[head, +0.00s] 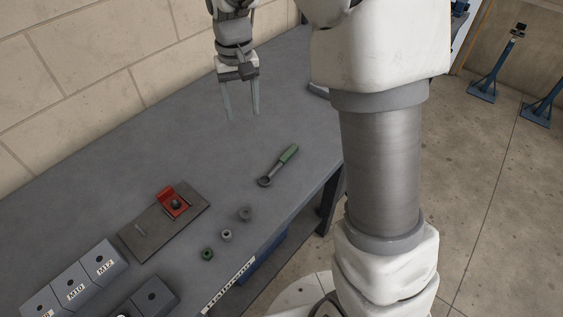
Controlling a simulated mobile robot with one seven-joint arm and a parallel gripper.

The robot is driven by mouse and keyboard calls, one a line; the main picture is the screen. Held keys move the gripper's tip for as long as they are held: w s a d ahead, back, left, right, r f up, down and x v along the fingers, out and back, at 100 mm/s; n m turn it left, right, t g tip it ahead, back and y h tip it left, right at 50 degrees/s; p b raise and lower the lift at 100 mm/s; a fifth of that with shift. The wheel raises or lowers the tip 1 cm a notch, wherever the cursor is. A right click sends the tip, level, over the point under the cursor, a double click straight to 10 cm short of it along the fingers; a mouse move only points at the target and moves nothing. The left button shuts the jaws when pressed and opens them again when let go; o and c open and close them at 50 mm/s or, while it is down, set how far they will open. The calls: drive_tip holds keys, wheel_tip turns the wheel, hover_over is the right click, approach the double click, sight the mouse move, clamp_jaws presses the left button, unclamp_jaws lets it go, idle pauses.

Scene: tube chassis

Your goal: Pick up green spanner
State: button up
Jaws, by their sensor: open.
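The green spanner (288,154) lies on the grey workbench (130,181) near its right edge. Its handle is green and points up and to the right; its dark ring-shaped head is at the lower left end. My gripper (242,116) is open and empty, with its two fingers pointing down. It is above the bench, up and to the left of the spanner in the head view, and apart from it. The spanner looks fully visible.
A dark plate (148,232) with a red block (166,195) lies left of the spanner. Small nuts, one green (207,254), lie near the front edge. Grey labelled blocks (106,262) stand at lower left. The wall (60,80) borders the bench behind. Bench around the spanner is clear.

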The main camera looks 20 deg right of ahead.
sight(284, 157)
drive_tip(key=d+f+m+b, duration=0.2)
drive_tip(key=d+m+b, duration=0.1)
drive_tip(key=d+m, duration=0.7)
drive_tip(key=f+b, duration=0.1)
drive_tip(key=f, duration=0.7)
drive_tip(key=f+b, duration=0.1)
drive_tip(key=f, duration=0.7)
drive_tip(key=shift+a+f, duration=0.2)
drive_tip(key=shift+f, duration=0.1)
clamp_jaws()
